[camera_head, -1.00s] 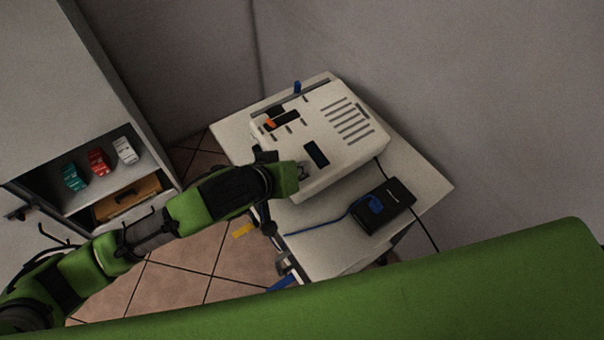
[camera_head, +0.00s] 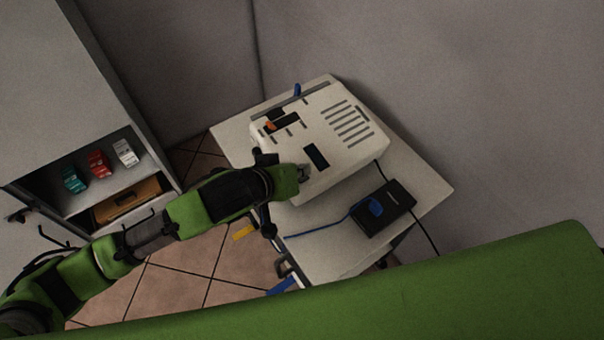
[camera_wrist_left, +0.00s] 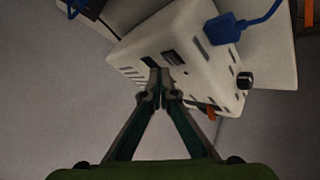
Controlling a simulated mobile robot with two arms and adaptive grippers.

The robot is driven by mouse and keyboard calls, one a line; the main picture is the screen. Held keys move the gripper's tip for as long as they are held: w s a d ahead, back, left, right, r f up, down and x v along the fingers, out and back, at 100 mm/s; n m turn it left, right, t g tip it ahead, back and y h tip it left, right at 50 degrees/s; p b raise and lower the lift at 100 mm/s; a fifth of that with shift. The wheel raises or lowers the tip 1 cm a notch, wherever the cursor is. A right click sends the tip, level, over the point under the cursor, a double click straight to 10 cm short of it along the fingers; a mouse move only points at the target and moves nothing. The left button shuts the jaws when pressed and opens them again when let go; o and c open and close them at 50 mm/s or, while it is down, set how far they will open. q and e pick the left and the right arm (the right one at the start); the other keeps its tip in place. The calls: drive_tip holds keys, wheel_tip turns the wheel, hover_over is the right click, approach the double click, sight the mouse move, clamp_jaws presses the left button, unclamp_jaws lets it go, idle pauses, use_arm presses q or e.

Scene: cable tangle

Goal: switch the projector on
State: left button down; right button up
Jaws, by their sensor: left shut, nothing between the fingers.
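The projector (camera_head: 350,153) is a white box with grey vent slots, standing on a small pale table (camera_head: 428,188). A dark rectangular panel (camera_head: 316,156) is set in its top face. My left gripper (camera_head: 303,174) is at the projector's near left edge, its fingers partly hidden by the wrist. In the left wrist view the fingers (camera_wrist_left: 160,88) are shut and empty, in front of the projector (camera_wrist_left: 205,75). A dark rectangular recess (camera_wrist_left: 174,57) lies just past the tips. I cannot tell whether the tips touch the casing. My right gripper is out of view.
A black box (camera_head: 398,197) with a blue plug (camera_head: 373,206) and cable lies on the table's near part. Another blue plug (camera_wrist_left: 221,29) is in the projector. An open cabinet (camera_head: 135,188) stands left. Walls close in behind.

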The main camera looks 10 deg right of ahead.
use_arm(q)
drive_tip(key=shift+f, duration=0.1)
drive_tip(key=shift+f, duration=0.3)
drive_tip(key=shift+w+a+f, duration=0.1)
drive_tip(key=shift+f, duration=0.3)
idle(0.8)
idle(0.3)
drive_tip(key=shift+r+p, duration=0.8)
drive_tip(key=shift+p, duration=0.35)
drive_tip(key=r+p, duration=0.1)
drive_tip(key=p, duration=0.1)
drive_tip(key=r+p, duration=0.2)
drive_tip(key=s+r+p, duration=0.1)
drive_tip(key=r, duration=0.1)
drive_tip(key=shift+d+p, duration=0.25)
drive_tip(key=shift+p, duration=0.15)
